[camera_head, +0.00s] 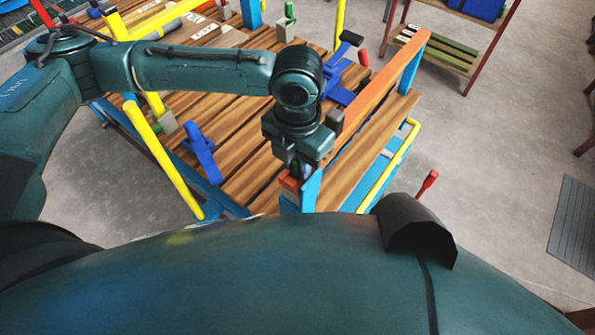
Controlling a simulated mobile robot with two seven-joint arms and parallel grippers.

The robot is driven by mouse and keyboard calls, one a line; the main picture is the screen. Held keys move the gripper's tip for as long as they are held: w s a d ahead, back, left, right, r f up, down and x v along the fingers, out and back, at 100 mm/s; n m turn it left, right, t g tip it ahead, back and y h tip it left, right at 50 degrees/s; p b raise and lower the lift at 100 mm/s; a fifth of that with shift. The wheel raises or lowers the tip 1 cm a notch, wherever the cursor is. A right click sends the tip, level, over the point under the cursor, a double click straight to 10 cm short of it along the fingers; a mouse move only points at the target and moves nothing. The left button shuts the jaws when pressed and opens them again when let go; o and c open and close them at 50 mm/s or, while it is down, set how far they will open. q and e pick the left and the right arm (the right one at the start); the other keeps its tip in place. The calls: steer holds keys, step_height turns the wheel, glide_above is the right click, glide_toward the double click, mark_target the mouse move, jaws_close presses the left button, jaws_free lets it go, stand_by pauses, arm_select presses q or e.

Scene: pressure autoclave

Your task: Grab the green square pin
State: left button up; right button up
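A small green piece (290,9) stands upright on a pale block at the top of the camera_head view. It may be the green square pin, but it is too small for me to tell its shape. My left arm reaches in from the left over the wooden bench. My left gripper (299,168) points down at the near end of the bench, beside the orange beam, well apart from that green piece. Its fingers are dark and mostly hidden by the wrist, so I cannot see whether they hold anything. My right gripper is out of view.
The slatted wooden bench (243,176) has blue clamps (200,150) and yellow rails (163,160). An orange beam (385,82) runs along its right side. A red-handled part (428,183) stands at the near right. A shelf (437,48) stands behind. The right-hand floor is mostly clear.

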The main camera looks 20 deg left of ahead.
arm_select(q)
steer(key=shift+c, duration=0.2)
jaws_close()
steer(key=shift+r, duration=0.1)
